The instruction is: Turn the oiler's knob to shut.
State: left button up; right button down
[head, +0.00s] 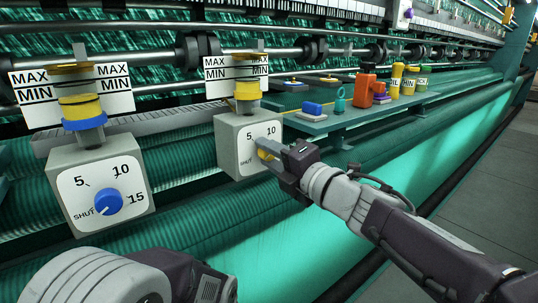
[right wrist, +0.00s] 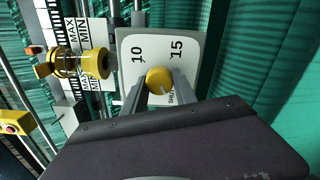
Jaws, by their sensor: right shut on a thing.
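The near-right oiler is a grey box (head: 228,162) with a white dial, a yellow collar (head: 247,91) and a MAX/MIN plate. Its yellow knob (right wrist: 158,80) sits between the two fingers of my right gripper (right wrist: 157,88), which is shut on it. In the head view the right gripper (head: 265,150) covers much of this dial. In the wrist view a pale mark shows on the knob's lower right, near the word SHUT; its exact setting is hard to read. My left arm shows at the bottom left, its fingers out of view.
A second oiler (head: 80,165) at the left has a blue knob (head: 108,202) with its mark towards SHUT. A green shelf (head: 330,121) at the right holds an orange device (head: 365,85), yellow and green bottles (head: 408,80) and small blocks. Rollers and rails run behind.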

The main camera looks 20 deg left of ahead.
jog(key=c, duration=1)
grip_release()
jog(key=p+v, duration=0.1)
jog(key=v, duration=0.8)
